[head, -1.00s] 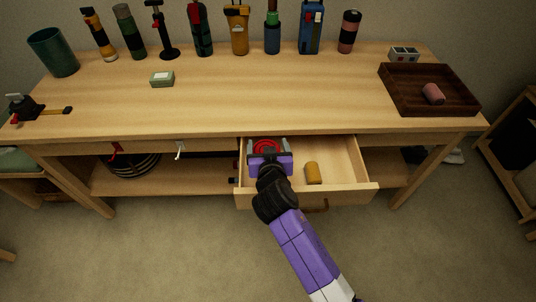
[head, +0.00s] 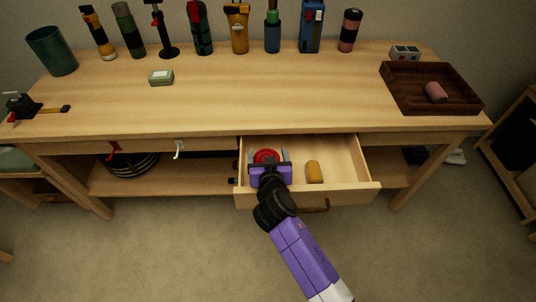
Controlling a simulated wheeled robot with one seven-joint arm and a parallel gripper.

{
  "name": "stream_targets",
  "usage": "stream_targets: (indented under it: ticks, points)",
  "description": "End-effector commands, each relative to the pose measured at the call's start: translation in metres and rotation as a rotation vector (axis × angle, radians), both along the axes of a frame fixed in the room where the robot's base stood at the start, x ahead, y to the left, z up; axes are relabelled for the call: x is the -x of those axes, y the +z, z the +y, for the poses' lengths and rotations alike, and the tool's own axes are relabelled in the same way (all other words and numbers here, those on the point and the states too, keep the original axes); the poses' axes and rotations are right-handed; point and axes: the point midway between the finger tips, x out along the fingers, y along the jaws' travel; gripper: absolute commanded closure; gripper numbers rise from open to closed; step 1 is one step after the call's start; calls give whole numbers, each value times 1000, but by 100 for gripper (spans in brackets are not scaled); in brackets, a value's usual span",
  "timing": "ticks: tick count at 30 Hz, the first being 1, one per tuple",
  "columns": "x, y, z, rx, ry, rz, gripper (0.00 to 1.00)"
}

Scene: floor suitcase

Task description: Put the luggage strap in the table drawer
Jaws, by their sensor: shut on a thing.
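The luggage strap (head: 264,157) looks like a small red coil between the fingers of my gripper (head: 267,157). My gripper is shut on it and holds it over the left part of the open table drawer (head: 341,158). The drawer is pulled out under the table's front edge, and its inside shows from above. I cannot tell whether the strap touches the drawer's bottom. The gripper's purple body hides part of the drawer's front left.
A yellow-brown cylinder (head: 314,172) lies in the middle of the drawer, right of my gripper. The drawer's right part is bare. On the table (head: 235,95) are a dark tray (head: 455,108) with a pink roll, a small green box (head: 161,77) and a back row of bottles and tools.

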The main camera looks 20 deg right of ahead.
Motion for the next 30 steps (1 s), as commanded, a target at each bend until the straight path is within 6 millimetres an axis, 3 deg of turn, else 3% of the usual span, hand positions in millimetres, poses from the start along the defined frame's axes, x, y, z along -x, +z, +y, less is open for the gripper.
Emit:
stream_targets:
  ticks: [7, 8, 10, 19, 25, 30]
  points:
    - [0, -3, 0, 0, 0, -1, 67]
    - [0, -3, 0, 0, 0, 0, 16]
    - [0, -3, 0, 0, 0, 0, 2]
    - [0, -2, 0, 0, 0, 0, 0]
    - [0, 14, 0, -1, -1, 0, 0]
    - [32, 22, 9, 1, 3, 0, 0]
